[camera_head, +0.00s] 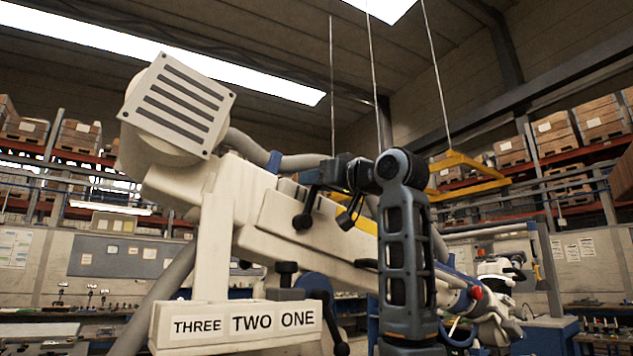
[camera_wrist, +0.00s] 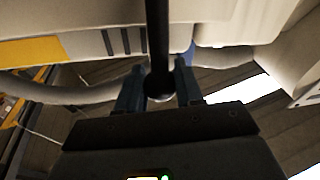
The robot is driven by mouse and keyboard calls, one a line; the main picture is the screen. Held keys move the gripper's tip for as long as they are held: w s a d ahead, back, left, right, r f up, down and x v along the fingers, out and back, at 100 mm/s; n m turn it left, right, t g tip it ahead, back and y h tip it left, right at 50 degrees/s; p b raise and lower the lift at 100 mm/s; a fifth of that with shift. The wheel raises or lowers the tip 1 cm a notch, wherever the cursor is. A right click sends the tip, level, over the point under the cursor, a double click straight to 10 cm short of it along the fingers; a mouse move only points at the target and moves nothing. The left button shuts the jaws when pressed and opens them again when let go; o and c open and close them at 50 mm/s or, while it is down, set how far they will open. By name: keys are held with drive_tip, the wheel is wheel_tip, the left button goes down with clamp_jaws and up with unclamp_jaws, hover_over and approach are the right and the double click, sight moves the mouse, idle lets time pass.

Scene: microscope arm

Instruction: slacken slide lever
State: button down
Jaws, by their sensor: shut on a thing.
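The slide lever (camera_head: 309,206) is a black rod on the side of the cream microscope arm (camera_head: 325,235). In the head view it runs from a dark rounded hub up to my gripper (camera_head: 315,181). In the wrist view the lever (camera_wrist: 157,42) has a rounded end (camera_wrist: 159,86) between the two blue-grey fingers. My gripper, also in the wrist view (camera_wrist: 159,82), is shut on that end. The fingers hide part of the end, and the fine contact is small and dark in the head view.
A square slotted head (camera_head: 178,105) tops the microscope arm at upper left. A sign (camera_head: 246,323) reads THREE TWO ONE at the lower front. A black knob (camera_head: 287,270) stands near the sign. Grey cables run behind the arm. Shelves with boxes (camera_head: 580,125) stand far back.

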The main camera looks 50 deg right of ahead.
drive_tip(key=shift+d+f, duration=0.1)
drive_tip(key=shift+f, duration=0.1)
drive_tip(key=c, duration=0.8)
unclamp_jaws()
drive_tip(key=shift+r, duration=0.1)
drive_tip(key=b+v, duration=0.2)
drive_tip(key=v, duration=0.6)
drive_tip(key=shift+w, duration=0.1)
